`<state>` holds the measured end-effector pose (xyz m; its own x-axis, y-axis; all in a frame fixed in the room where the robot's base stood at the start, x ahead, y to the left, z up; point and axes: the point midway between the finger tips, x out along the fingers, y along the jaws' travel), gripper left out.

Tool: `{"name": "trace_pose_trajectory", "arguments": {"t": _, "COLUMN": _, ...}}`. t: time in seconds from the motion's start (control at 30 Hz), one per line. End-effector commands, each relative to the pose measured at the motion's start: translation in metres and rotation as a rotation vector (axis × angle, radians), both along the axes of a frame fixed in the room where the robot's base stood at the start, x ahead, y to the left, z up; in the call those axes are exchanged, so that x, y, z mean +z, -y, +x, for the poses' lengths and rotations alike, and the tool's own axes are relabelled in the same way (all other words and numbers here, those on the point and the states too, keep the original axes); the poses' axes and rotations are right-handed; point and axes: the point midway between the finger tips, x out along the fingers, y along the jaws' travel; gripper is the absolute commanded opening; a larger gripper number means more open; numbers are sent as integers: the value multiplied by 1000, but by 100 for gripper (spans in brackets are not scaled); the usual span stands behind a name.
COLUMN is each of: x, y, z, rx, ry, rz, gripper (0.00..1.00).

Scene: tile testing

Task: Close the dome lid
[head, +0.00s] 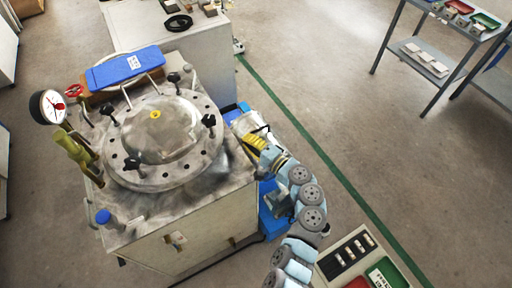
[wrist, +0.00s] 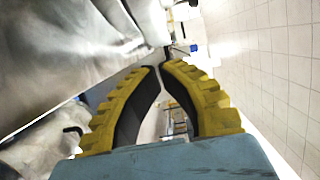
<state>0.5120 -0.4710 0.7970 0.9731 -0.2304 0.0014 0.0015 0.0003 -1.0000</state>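The metal dome lid (head: 163,132) with a yellow round mark lies over a round flange (head: 152,184) on top of the test machine. I cannot tell whether it is fully seated. Several black clamp knobs (head: 132,164) stand around it. My gripper (head: 255,141), with yellow ribbed fingers, is to the right of the lid beside the machine's right edge, apart from the lid. In the wrist view my gripper (wrist: 162,67) has its fingertips together with nothing held between them. A shiny metal surface (wrist: 70,50) fills the left of that view.
A pressure gauge (head: 48,106) and a yellow-green handle (head: 72,146) stand at the machine's left. A blue panel (head: 122,67) is behind the lid. A blue cap (head: 103,216) is at the front corner. Trays (head: 352,256) sit at lower right. Open floor (head: 330,110) lies right.

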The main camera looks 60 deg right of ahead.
Motion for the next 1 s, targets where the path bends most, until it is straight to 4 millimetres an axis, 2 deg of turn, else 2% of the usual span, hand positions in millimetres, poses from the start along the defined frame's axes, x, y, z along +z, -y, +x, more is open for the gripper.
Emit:
{"name": "trace_pose_trajectory", "arguments": {"t": 0.13, "x": -1, "y": 6, "z": 26, "rx": 3, "ry": -1, "rz": -1, "gripper": 0}}
{"name": "trace_pose_trajectory", "arguments": {"t": 0.4, "x": -2, "y": -11, "z": 53, "rx": -1, "ry": -1, "rz": 1, "gripper": 0}}
{"name": "trace_pose_trajectory", "arguments": {"t": 0.6, "x": -1, "y": -15, "z": 59, "rx": -3, "ry": -1, "rz": 0, "gripper": 0}}
{"name": "trace_pose_trajectory", "arguments": {"t": 1.0, "x": -1, "y": -12, "z": 56, "rx": -25, "ry": -2, "rz": 0, "gripper": 0}}
